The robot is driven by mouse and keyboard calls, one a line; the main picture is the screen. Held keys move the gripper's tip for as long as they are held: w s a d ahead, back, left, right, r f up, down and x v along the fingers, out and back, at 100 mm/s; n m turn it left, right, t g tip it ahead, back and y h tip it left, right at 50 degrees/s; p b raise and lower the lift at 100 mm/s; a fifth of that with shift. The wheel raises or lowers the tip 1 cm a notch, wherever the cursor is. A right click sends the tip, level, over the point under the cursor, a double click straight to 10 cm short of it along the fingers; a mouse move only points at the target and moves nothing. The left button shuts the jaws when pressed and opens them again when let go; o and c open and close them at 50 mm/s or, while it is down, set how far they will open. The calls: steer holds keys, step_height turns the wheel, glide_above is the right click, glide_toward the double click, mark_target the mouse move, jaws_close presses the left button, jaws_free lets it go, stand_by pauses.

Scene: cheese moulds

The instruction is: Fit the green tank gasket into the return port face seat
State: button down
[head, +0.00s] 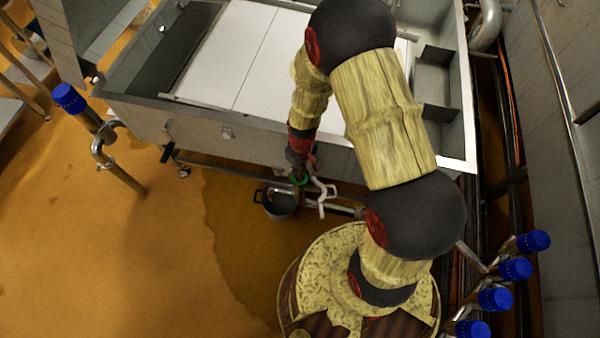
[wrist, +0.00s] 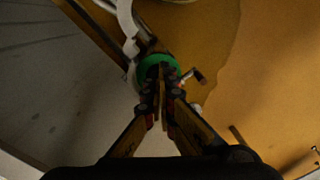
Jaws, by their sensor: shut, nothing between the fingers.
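The green tank gasket (head: 299,180) shows as a small green ring at the pipework below the front of the steel tank. In the wrist view the green gasket (wrist: 151,66) lies just beyond my fingertips, at the end of a pipe fitting. My gripper (wrist: 161,80) is shut, with its fingertips in front of the ring and covering part of it. In the head view my gripper (head: 302,165) points down close above the gasket. The return port face seat cannot be made out apart from the gasket; I cannot tell how fully the ring sits in it.
The steel tank (head: 208,118) with white covers (head: 250,50) stands behind. A dark bucket (head: 281,207) sits on the floor below the pipes. A white curved pipe (head: 322,195) is beside the gripper. Blue-capped pipes (head: 70,98) stand left and right. Orange floor is open at left.

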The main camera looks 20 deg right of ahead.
steer(key=shift+w+r, duration=0.1)
steer(key=shift+w, duration=0.15)
steer(key=c, duration=2.3)
jaws_free()
steer(key=shift+o, duration=0.9)
step_height(320, 180, up, 12)
steer(key=shift+w+d, duration=0.15)
steer(key=shift+d, duration=0.15)
